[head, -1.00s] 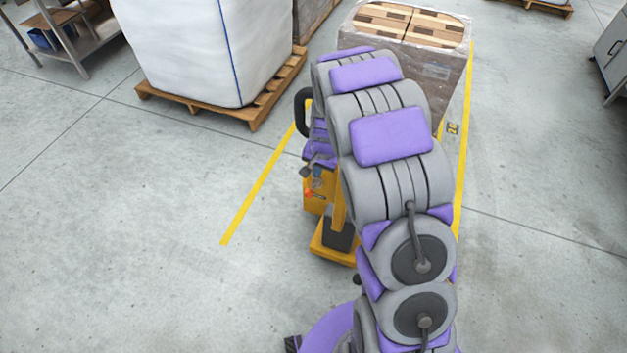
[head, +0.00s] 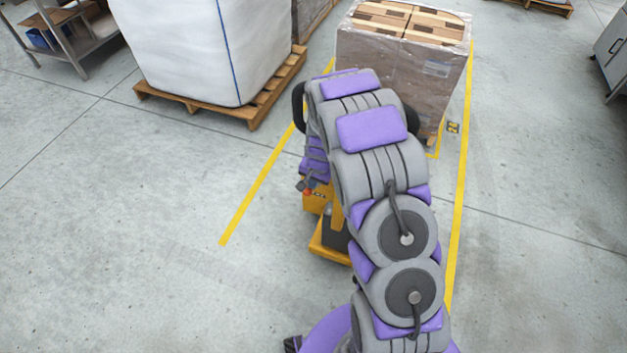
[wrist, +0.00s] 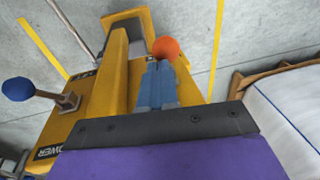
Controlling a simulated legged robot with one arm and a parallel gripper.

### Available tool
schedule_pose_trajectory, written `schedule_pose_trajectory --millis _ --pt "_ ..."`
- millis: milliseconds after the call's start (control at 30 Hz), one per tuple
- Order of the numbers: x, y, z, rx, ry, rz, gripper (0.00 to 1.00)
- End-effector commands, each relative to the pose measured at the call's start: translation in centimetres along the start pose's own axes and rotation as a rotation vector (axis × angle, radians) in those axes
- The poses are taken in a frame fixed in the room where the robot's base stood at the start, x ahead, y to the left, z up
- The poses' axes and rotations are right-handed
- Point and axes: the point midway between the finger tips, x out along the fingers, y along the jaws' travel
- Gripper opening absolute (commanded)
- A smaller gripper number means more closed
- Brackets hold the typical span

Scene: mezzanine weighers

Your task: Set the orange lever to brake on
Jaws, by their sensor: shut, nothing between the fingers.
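The orange lever's round knob (wrist: 166,48) shows in the wrist view just beyond my fingertips. Its shaft is mostly hidden. My gripper (wrist: 156,72) has its blue-grey fingers together with nothing between them, close to the knob; I cannot tell if they touch it. The lever sits on a yellow machine (wrist: 100,95). In the head view, the orange knob (head: 307,192) is a small spot low on the left of my arm, on the yellow machine (head: 328,252), which my arm largely covers.
A second lever with a blue knob (wrist: 18,89) stands at the left in the wrist view. A wrapped pallet load (head: 400,65) is behind the machine. A white bulk bag (head: 190,50) stands on a wooden pallet (head: 262,102). The floor at left is clear.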

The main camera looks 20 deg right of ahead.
Motion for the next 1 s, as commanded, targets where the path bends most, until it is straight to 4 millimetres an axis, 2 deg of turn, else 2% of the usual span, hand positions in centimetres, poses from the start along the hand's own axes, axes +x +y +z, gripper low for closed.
schedule_pose_trajectory --millis 1000 --pt "1.0 0.1 1.6 -0.028 0.157 0.001 0.0"
